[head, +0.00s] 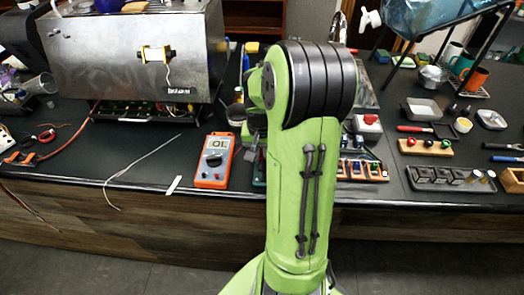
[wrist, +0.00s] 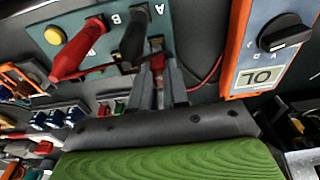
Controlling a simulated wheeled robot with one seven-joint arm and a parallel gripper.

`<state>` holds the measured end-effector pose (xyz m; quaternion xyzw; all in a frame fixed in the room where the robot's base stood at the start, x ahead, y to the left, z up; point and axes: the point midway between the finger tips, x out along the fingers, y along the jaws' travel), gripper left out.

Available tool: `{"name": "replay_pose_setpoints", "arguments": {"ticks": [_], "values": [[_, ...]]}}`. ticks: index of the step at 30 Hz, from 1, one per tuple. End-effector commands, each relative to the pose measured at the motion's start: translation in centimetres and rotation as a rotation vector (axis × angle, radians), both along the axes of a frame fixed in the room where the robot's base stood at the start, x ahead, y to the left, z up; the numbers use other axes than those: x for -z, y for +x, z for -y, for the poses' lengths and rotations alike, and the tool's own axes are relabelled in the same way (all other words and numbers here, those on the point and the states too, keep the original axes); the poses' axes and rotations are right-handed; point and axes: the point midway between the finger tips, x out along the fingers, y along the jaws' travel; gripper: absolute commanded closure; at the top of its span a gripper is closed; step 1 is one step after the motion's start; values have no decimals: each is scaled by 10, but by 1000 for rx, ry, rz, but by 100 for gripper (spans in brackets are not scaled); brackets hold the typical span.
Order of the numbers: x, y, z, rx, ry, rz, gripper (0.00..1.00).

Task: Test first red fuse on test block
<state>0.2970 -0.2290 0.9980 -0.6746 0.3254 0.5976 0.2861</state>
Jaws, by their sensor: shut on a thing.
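The test block (wrist: 92,18) is a grey-teal panel at the top of the wrist view, marked A and B. A red probe (wrist: 80,50) and a black probe (wrist: 133,40) stand on it. My gripper (wrist: 160,68) is at the block's edge, beside the black probe. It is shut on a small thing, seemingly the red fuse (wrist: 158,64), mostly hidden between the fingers. Whether the fuse touches the block's contacts cannot be told. The orange multimeter (head: 214,160) has a lit display that seems to read OL; it also shows in the wrist view (wrist: 262,50).
My arm hides most of the test block in the head view. A rack with small coloured parts (head: 362,171) stands right of my arm. A metal brewer (head: 130,50) is at the back left. A loose grey wire (head: 140,160) lies left of the multimeter.

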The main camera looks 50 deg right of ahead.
Motion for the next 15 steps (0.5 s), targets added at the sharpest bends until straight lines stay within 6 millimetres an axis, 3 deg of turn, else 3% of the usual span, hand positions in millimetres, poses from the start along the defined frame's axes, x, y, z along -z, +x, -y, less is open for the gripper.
{"name": "replay_pose_setpoints", "arguments": {"ticks": [15], "values": [[5,0,0,0,0,0,100]]}}
